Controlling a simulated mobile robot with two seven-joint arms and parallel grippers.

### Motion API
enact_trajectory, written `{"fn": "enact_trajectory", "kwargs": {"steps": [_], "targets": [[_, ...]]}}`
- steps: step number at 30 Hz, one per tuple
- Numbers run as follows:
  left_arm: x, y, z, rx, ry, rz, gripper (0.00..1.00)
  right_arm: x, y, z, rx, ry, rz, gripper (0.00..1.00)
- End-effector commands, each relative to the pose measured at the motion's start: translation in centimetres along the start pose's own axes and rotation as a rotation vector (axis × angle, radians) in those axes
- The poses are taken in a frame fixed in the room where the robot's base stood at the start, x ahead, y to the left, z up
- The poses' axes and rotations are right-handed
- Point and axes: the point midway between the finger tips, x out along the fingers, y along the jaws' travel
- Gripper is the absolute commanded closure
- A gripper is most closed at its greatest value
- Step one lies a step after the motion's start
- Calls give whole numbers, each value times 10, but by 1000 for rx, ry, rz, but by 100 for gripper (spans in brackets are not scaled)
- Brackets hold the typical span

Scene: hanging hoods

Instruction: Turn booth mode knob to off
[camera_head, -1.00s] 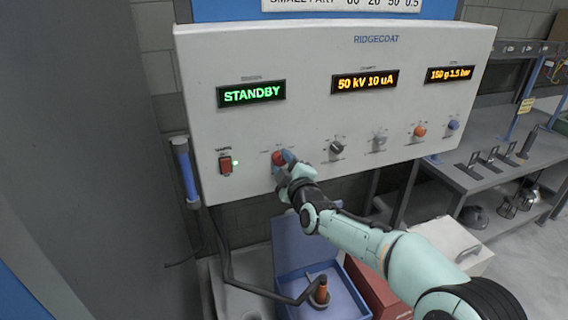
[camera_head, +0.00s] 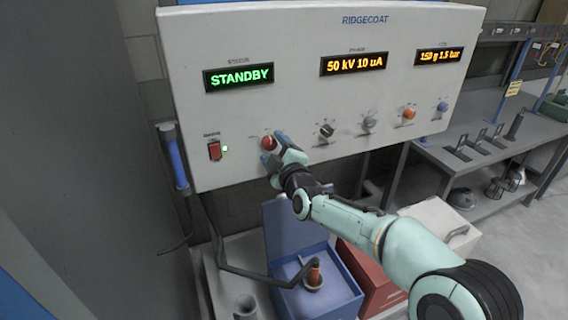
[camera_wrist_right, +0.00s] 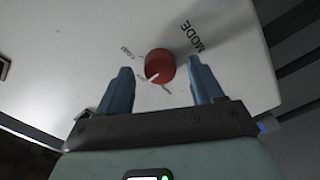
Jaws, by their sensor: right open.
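The red mode knob (camera_head: 269,143) is on the lower left of the white control panel (camera_head: 300,100). In the right wrist view the red knob (camera_wrist_right: 160,65) has a white pointer line and sits under the printed word MODE. My right gripper (camera_head: 272,150) is at the knob in the head view. In the wrist view its two blue fingers (camera_wrist_right: 160,80) are open, one on each side of the knob, with gaps showing between. The panel's left display (camera_head: 239,77) reads STANDBY in green. My left gripper is not in view.
A blue box (camera_head: 335,290) stands below, and a grey bench (camera_head: 470,155) is at right.

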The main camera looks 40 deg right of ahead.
Motion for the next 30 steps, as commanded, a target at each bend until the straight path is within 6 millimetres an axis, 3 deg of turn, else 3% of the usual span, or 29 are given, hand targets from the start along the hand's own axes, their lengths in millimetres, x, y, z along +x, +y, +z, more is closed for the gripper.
{"fn": "enact_trajectory", "kwargs": {"steps": [9, 15, 21, 30], "targets": [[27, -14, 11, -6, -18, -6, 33, -69, -2, 2, -2, 0, 2, 34], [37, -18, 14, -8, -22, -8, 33, -105, -2, 1, -1, -1, 1, 34], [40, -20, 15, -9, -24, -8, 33, -122, -2, 1, -1, 0, 0, 34], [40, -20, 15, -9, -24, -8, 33, -124, -1, 0, 0, 0, -1, 34]]}}
